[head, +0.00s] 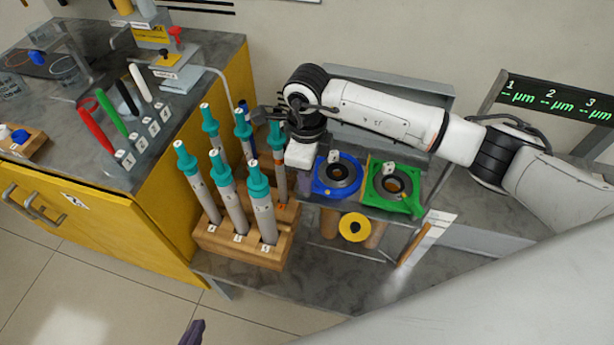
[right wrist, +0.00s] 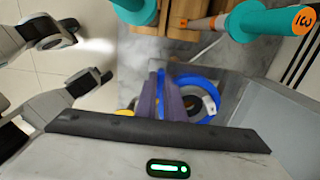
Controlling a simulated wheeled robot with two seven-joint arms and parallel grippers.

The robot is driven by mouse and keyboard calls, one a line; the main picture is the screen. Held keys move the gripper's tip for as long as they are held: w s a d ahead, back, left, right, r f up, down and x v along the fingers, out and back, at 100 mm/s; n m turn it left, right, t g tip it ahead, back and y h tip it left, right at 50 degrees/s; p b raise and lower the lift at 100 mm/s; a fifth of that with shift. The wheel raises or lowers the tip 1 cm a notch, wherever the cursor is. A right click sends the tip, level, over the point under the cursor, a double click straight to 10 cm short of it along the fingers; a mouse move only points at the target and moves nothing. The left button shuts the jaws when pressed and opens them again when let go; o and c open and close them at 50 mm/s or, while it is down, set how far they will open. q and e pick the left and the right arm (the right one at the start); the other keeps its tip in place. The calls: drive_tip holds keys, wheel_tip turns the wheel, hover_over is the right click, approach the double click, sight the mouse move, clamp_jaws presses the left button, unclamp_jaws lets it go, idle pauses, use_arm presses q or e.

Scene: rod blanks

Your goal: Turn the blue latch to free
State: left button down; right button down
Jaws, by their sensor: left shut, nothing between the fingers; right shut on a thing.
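The blue ring fixture (head: 352,190) with a dark round opening sits on the raised stand, and it also shows in the right wrist view (right wrist: 213,88). My right gripper (head: 304,188) is at its left side. In the right wrist view, its purple fingers (right wrist: 168,103) are shut on a slim blue piece, the blue latch (right wrist: 161,82), beside the ring. Most of the latch is hidden between the fingers, so its angle is hard to tell. My left gripper (head: 192,333) shows only as a purple fingertip at the bottom edge; it is shut and empty.
A green ring fixture (head: 396,190) stands right of the blue one. A wooden block (head: 230,243) holding several teal-capped tools stands close left of my right gripper. A yellow disc (head: 354,227) is below the stand. A display (head: 560,98) stands at right.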

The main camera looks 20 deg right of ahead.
idle(0.4)
drive_tip(key=c, duration=1.9)
unclamp_jaws()
drive_tip(key=shift+o, duration=0.2)
wheel_tip(320, 180, up, 10)
drive_tip(key=shift+r+b, duration=0.25)
drive_tip(key=shift+b, duration=0.15)
